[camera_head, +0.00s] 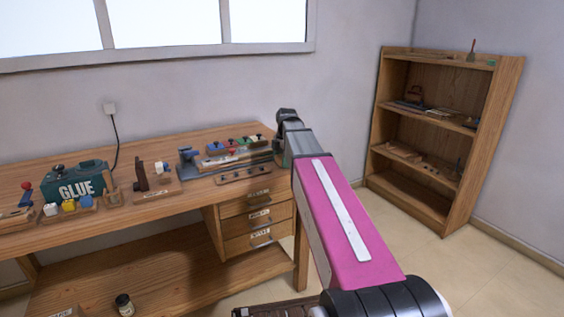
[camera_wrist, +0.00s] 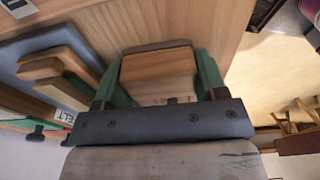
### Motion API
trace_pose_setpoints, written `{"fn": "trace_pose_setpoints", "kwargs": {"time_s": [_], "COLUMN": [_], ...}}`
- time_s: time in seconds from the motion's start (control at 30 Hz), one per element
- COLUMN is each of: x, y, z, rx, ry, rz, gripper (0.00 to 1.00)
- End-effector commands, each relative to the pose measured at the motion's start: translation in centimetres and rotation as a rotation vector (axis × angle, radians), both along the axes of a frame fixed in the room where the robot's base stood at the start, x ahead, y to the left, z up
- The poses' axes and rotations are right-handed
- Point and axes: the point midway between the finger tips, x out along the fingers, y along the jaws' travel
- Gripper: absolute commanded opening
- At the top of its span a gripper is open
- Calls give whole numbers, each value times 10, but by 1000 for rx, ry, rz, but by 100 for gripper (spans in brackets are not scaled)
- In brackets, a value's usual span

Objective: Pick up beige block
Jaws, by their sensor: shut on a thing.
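A beige wooden block (camera_wrist: 158,78) sits between the two green fingers of my gripper (camera_wrist: 160,60) in the wrist view. The fingers are against its left and right sides, so my gripper is shut on it. The wooden tabletop shows beyond the block; I cannot tell whether the block touches it.
Left of the block in the wrist view lie several wooden pieces (camera_wrist: 62,68) on a grey-blue board (camera_wrist: 35,50). The head view shows a rack of coloured pieces (camera_head: 232,150), a green GLUE box (camera_head: 76,183) and a wooden shelf (camera_head: 388,150) at right.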

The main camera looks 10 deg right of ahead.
Motion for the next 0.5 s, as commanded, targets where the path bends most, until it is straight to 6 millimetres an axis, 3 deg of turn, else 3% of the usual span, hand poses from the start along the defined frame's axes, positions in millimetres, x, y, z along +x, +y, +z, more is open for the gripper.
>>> {"fn": "trace_pose_setpoints", "kwargs": {"time_s": [0.17,0.4,0.5], "x": [0,1,-11], "y": [0,0,20], "z": [8,40,53], "rx": [0,0,0], "ry": [0,-2,-1], "rz": [0,0,3], "gripper": [42,42,42]}}
